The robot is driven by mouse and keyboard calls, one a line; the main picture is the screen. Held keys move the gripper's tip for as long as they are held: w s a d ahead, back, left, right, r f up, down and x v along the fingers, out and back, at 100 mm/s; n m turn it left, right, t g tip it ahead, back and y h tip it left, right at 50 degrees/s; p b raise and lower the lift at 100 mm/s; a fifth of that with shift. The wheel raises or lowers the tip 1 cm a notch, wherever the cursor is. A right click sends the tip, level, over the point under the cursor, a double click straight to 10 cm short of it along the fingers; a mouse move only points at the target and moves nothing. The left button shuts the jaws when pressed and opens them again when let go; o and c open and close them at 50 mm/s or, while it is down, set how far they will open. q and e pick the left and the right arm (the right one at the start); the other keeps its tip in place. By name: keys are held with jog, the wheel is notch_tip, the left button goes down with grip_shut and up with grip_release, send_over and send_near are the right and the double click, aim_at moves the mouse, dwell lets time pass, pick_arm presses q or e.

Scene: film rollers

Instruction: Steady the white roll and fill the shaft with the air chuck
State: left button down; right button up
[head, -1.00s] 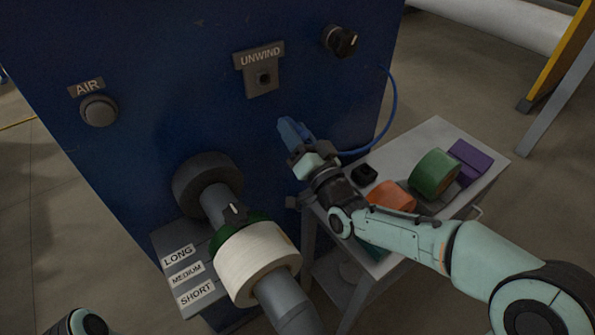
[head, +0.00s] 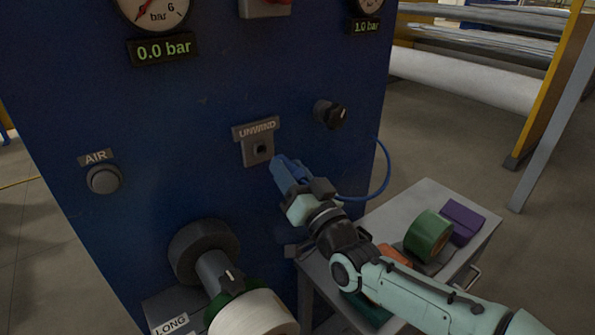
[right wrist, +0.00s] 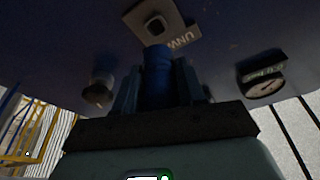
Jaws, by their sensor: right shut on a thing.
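The white roll (head: 252,315) sits on the grey shaft (head: 211,270) at the bottom of the head view, cut off by the edge. A dark green ring (head: 222,299) with a small dark knob shows just behind the roll. My right gripper (head: 292,186) is shut on the blue air chuck (head: 283,171), whose hose (head: 386,172) curves off to the right. The chuck's tip is just below and right of the UNWIND socket (head: 258,149), apart from it. In the right wrist view the chuck (right wrist: 158,78) points up toward the socket (right wrist: 155,24). My left gripper is out of view.
The blue cabinet carries an AIR button (head: 104,179), a black knob (head: 330,114), and a gauge display (head: 163,50) reading 0.0 bar. Another display reads 1.0 bar. A side table (head: 422,196) at right holds green (head: 428,234), orange and purple items.

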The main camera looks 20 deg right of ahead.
jog(key=shift+w+a, duration=0.2)
jog(key=shift+w, duration=0.35)
jog(key=shift+w+a+p, duration=0.25)
jog(key=shift+w, duration=0.3)
jog(key=shift+w+a+p, duration=0.2)
jog(key=shift+w+p, duration=0.05)
jog(key=shift+w, duration=0.3)
jog(key=shift+w, duration=0.1)
